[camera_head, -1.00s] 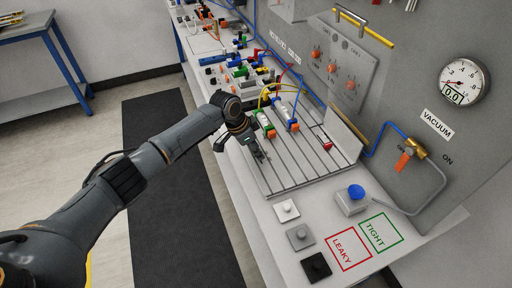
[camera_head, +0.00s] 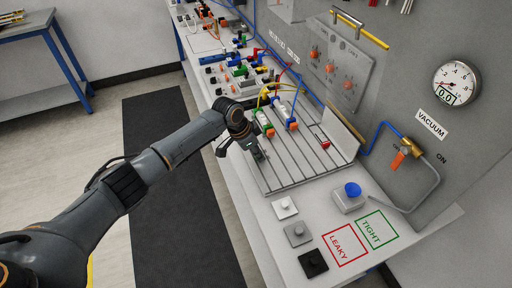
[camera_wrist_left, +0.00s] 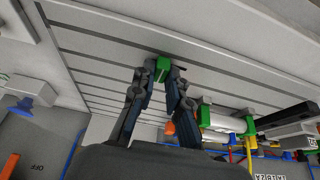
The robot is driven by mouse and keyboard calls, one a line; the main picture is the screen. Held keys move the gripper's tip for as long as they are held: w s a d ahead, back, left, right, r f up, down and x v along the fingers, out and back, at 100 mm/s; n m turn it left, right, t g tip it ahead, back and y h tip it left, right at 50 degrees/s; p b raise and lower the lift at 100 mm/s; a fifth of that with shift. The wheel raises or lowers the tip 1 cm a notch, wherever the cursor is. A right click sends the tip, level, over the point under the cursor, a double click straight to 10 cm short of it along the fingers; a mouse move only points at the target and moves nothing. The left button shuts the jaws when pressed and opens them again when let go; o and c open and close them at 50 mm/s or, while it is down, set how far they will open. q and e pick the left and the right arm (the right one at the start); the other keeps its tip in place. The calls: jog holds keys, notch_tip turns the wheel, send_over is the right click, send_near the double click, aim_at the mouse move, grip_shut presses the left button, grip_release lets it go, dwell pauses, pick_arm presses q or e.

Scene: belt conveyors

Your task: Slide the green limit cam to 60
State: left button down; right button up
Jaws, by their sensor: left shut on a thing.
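The green limit cam (camera_wrist_left: 163,68) is a small green block on the grey slotted plate (camera_wrist_left: 95,55). In the left wrist view my left gripper (camera_wrist_left: 163,76) has its two dark fingers shut on the cam, and the fingertips cover its sides. In the head view the left gripper (camera_head: 256,152) is low over the front part of the slotted plate (camera_head: 290,172), with a bit of green at its tips. No scale number for the cam is readable. My right gripper is not in view.
A cylinder with green and orange parts (camera_head: 264,122) and a blue-capped one (camera_head: 291,123) lie behind the gripper with yellow and blue hoses. A blue button (camera_head: 353,190) is on the bench, right of the plate. The plate's front right area is clear.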

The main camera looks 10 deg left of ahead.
pick_arm(q)
jog(key=shift+s+d, duration=0.4)
jog(key=shift+s, duration=0.15)
jog(key=shift+d+f, duration=0.1)
jog(key=shift+w, duration=0.1)
jog(key=c, duration=1.6)
grip_release()
jog(key=shift+f, duration=0.1)
jog(key=shift+o, duration=1.4)
jog(key=shift+a, duration=0.2)
jog(key=shift+d+r, duration=0.15)
jog(key=shift+r, duration=0.05)
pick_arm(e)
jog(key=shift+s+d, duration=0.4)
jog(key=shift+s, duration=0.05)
pick_arm(q)
jog(key=shift+a+r, duration=0.3)
jog(key=shift+r, duration=0.15)
jog(key=v, duration=1.1)
jog(key=shift+d, duration=0.2)
